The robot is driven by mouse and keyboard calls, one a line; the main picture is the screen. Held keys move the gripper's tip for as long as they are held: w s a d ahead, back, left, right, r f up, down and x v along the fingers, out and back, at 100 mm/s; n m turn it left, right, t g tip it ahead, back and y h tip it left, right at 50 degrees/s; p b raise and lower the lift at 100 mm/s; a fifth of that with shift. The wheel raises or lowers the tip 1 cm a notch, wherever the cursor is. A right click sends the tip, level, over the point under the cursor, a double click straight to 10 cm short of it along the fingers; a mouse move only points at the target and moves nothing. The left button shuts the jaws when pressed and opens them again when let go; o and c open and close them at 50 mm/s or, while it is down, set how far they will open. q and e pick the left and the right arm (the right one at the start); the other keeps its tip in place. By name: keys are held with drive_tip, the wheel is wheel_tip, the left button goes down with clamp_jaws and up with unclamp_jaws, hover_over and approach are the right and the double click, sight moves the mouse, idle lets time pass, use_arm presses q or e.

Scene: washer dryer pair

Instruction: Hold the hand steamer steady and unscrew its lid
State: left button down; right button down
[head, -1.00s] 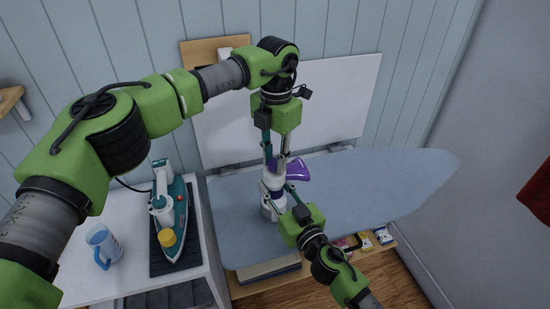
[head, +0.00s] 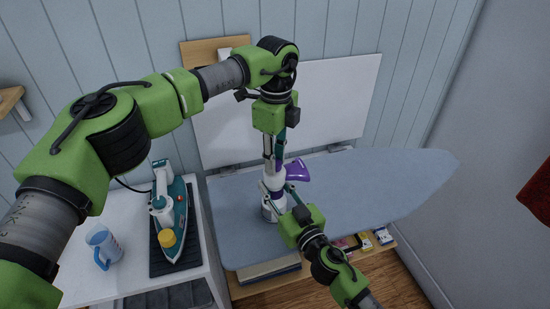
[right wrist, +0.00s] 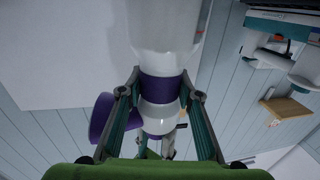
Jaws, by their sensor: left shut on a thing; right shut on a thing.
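The hand steamer (head: 269,210) stands upright on the ironing board, white with a purple nozzle (head: 297,170) pointing right. My left gripper (head: 273,168) comes straight down from above and is shut on the steamer's top, on the lid. The lid is mostly hidden by the fingers. My right gripper (head: 283,195) reaches in from the front right and is shut on the steamer's body. In the right wrist view its fingers (right wrist: 160,90) close on both sides of a purple band, with the white body (right wrist: 165,35) above and the purple nozzle at left.
The ironing board (head: 380,185) is bare to the right. A white panel (head: 335,100) stands behind the board.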

use_arm(q)
drive_tip(key=n, duration=0.5)
drive_tip(key=shift+d, duration=0.1)
use_arm(e)
drive_tip(key=shift+s+a+f, duration=0.15)
drive_tip(key=shift+a+f, duration=0.05)
use_arm(q)
drive_tip(key=shift+r, duration=0.2)
drive_tip(key=shift+r, duration=0.95)
use_arm(e)
drive_tip(key=shift+d, duration=0.1)
use_arm(q)
drive_tip(key=shift+r, duration=2)
use_arm(e)
drive_tip(key=c, duration=1.6)
unclamp_jaws()
drive_tip(key=shift+o, duration=1.1)
drive_tip(key=shift+r, duration=0.1)
drive_tip(key=shift+d, duration=0.1)
